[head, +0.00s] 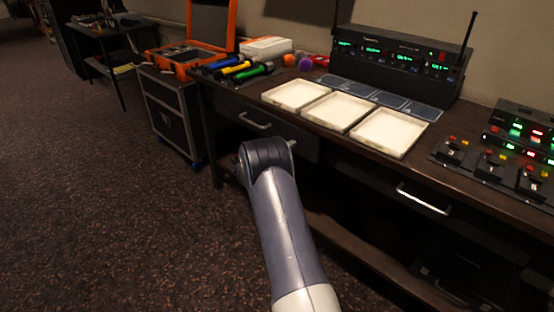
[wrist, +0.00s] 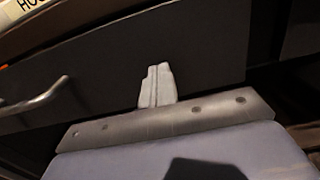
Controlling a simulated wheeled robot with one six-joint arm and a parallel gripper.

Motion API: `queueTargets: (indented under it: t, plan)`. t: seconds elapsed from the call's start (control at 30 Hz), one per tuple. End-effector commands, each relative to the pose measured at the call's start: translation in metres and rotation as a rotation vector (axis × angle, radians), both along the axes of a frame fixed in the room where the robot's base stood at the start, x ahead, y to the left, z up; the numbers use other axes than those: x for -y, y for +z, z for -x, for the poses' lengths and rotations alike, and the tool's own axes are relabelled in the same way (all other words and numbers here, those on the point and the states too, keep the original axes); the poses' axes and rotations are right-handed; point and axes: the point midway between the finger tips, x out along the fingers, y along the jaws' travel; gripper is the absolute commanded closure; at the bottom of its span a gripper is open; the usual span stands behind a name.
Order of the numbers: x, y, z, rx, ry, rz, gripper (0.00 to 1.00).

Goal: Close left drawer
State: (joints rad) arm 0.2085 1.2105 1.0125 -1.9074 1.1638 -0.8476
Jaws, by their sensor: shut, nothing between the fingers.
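The left drawer (head: 290,137) is a dark front under the desk top, with a pale bar handle (head: 255,123). It looks close to flush with the desk, but I cannot tell whether a small gap remains. In the wrist view a dark drawer front (wrist: 100,70) fills the middle, with its metal handle (wrist: 38,100) at the left. My gripper (wrist: 157,72) is shut and empty, its fingertips in front of this dark panel, right of the handle. I cannot tell whether they touch it. In the head view my arm hides the gripper.
The desk top holds three white trays (head: 393,133), coloured cylinders (head: 240,72), a radio unit (head: 400,60) and button boxes (head: 490,163). A right drawer handle (head: 423,199) is further right. A dark wheeled case (head: 173,115) stands left of the desk. The floor (head: 80,200) at left is clear.

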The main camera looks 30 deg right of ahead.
Motion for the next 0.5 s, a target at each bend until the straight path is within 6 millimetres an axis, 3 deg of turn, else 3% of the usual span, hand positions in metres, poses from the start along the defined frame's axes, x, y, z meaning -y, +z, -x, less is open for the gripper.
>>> queueTargets:
  t: [0.2,0.5]
  plan:
    - [0.023,-0.002,-0.008,-0.001,0.000,0.000,1.00]
    - [0.032,0.001,-0.010,0.001,0.001,0.001,1.00]
